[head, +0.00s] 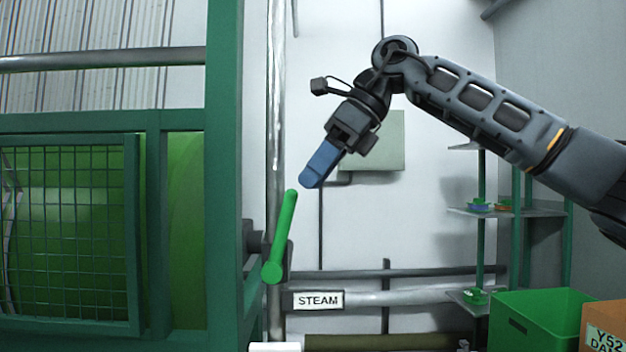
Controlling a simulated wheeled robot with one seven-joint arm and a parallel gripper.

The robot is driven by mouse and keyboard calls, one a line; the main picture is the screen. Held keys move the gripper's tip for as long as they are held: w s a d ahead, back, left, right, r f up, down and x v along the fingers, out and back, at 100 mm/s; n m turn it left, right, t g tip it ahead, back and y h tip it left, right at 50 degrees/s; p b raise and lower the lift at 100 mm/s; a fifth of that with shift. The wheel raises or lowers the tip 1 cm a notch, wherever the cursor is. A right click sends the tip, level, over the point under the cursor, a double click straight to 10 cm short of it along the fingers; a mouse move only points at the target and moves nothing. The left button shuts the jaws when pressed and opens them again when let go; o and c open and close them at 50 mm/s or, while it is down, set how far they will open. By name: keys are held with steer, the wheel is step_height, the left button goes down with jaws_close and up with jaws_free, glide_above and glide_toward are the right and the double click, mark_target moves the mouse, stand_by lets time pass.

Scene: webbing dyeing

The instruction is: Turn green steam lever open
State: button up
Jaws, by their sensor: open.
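The green steam lever (282,236) stands nearly upright, tilted a little right at its top. Its rounded lower end sits by a grey vertical pipe, beside the green machine frame. A white STEAM label (318,300) is below and right of it. My gripper (311,181) comes down from the upper right, with blue fingers pointing down-left. Its fingertips are just above and right of the lever's top end in the picture. I cannot tell the depth gap between them. The gripper is open, with nothing seen in it; the fingers overlap in this view.
A green machine frame (224,150) with a mesh guard (70,230) fills the left. Horizontal pipes (420,297) run low behind the label. Shelves (500,211), a green crate (540,320) and a brown box (604,322) stand at the right.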

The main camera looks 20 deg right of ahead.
steer(key=shift+c, duration=0.2)
steer(key=shift+f+n+b, duration=0.2)
steer(key=shift+n+b, duration=0.1)
steer(key=shift+n, duration=0.1)
steer(key=c, duration=0.3)
steer(key=n+y, duration=0.1)
steer(key=f+n+b, duration=0.1)
steer(key=shift+d+n+y+b, duration=0.1)
steer(key=shift+n+y+b, duration=0.2)
steer(key=shift+y, duration=0.1)
steer(key=c, duration=0.3)
steer(key=n+y+b, duration=0.1)
steer(key=f+n+g+y, duration=0.1)
steer(key=n, duration=0.1)
steer(key=shift+d+n+b, duration=0.3)
steer(key=shift+d+b, duration=0.1)
jaws_close()
steer(key=n+y+b, duration=0.4)
steer(key=n+y, duration=0.1)
steer(key=n, duration=0.4)
glide_toward(284, 224)
steer(key=d, duration=0.1)
steer(key=d+f+n+y+b, duration=0.4)
steer(key=d+f+n+y, duration=0.1)
steer(key=d+n, duration=0.2)
steer(key=p+x, duration=0.3)
steer(key=x, duration=1)
steer(key=shift+w+a+p, duration=0.2)
steer(key=shift+w+p, duration=0.1)
